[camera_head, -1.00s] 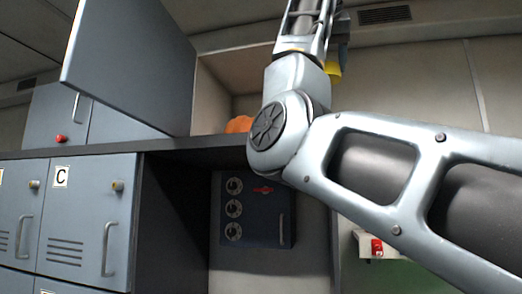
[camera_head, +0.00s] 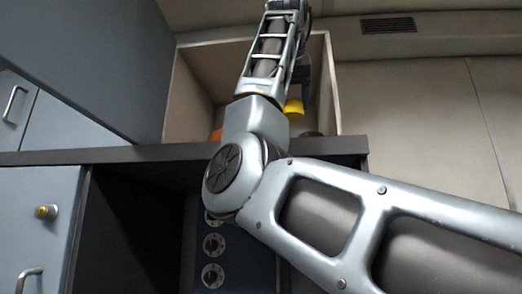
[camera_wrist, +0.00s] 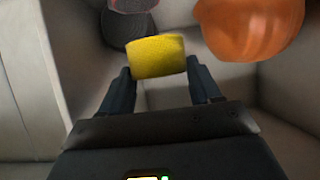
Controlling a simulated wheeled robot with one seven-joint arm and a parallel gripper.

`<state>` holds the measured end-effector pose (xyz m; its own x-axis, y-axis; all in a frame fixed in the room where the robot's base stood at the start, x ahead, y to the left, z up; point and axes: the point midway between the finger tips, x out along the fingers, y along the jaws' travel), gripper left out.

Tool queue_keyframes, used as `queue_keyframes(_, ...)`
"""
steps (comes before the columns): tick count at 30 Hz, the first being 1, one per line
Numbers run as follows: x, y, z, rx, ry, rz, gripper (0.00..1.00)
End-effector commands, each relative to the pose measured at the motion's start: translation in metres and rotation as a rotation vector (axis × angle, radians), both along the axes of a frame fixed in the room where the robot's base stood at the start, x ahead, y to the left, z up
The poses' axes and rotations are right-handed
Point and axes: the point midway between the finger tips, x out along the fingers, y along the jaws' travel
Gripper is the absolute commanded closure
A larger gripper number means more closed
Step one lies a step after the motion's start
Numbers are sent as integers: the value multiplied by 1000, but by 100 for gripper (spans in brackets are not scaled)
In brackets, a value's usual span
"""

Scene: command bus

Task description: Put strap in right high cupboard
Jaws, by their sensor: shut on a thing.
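The yellow strap (camera_head: 293,107) is in my gripper, and it shows clearly in the wrist view (camera_wrist: 157,56). My gripper (camera_wrist: 160,73) is shut on it, with one dark finger on each side. In the head view the strap hangs below the dark gripper, in front of or within the open high cupboard (camera_head: 325,90). The wrist view looks into a pale-walled space around the strap. Most of the gripper is hidden behind my arm in the head view.
An orange helmet-like thing (camera_wrist: 250,22) lies to the right in the cupboard, and a dark rounded thing (camera_wrist: 128,30) lies behind the strap. The open grey cupboard door (camera_head: 90,60) stands at the left. A dark counter edge (camera_head: 120,155) runs below.

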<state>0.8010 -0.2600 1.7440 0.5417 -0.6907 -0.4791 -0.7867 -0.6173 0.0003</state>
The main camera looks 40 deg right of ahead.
Motion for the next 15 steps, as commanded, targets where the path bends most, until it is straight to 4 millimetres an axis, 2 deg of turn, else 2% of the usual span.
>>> queue_keyframes(3,27,2,-14,0,5,2,72)
queue_keyframes(9,65,5,-37,-1,3,1,72)
queue_keyframes(15,82,6,-48,0,0,1,72)
